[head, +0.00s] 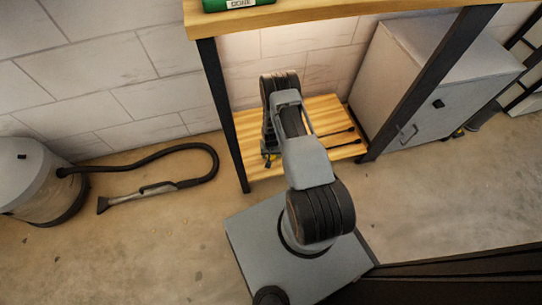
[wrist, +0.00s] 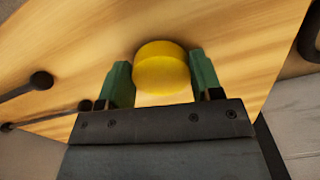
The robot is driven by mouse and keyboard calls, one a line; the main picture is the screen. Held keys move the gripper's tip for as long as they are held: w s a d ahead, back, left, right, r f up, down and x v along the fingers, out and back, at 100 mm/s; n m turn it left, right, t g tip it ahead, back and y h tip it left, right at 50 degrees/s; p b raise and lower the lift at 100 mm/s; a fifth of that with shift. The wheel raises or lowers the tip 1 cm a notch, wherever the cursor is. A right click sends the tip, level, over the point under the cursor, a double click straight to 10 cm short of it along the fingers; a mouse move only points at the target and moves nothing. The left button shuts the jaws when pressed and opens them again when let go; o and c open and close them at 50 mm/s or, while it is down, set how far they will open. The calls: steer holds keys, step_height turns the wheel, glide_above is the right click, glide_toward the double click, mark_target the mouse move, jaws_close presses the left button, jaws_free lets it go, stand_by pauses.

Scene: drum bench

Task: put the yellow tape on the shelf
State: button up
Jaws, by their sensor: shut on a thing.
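The yellow tape (wrist: 161,62), a short round roll, sits between the two green fingers of my gripper (wrist: 162,78) in the wrist view. The fingers are shut on its sides. Behind it spreads the wooden lower shelf (wrist: 240,35) of the bench. The head view also shows this shelf (head: 322,108), with my arm reaching over it. There my arm hides most of the gripper, and only a small yellow spot shows near its end. I cannot tell whether the tape touches the wood or hangs just above it.
Two dark sticks with round black ends (head: 335,133) lie on the shelf's right part. Dark bench legs (head: 222,110) and the top (head: 330,10) frame the shelf. A green box (head: 236,4) is on top. A grey cabinet (head: 425,85) stands right, a vacuum (head: 35,180) left.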

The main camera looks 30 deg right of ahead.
steer(key=shift+f, duration=0.25)
steer(key=shift+f, duration=0.15)
steer(key=o, duration=0.9)
step_height(320, 180, up, 12)
steer(key=p, duration=0.5)
steer(key=shift+r, duration=0.25)
steer(key=shift+s, duration=0.1)
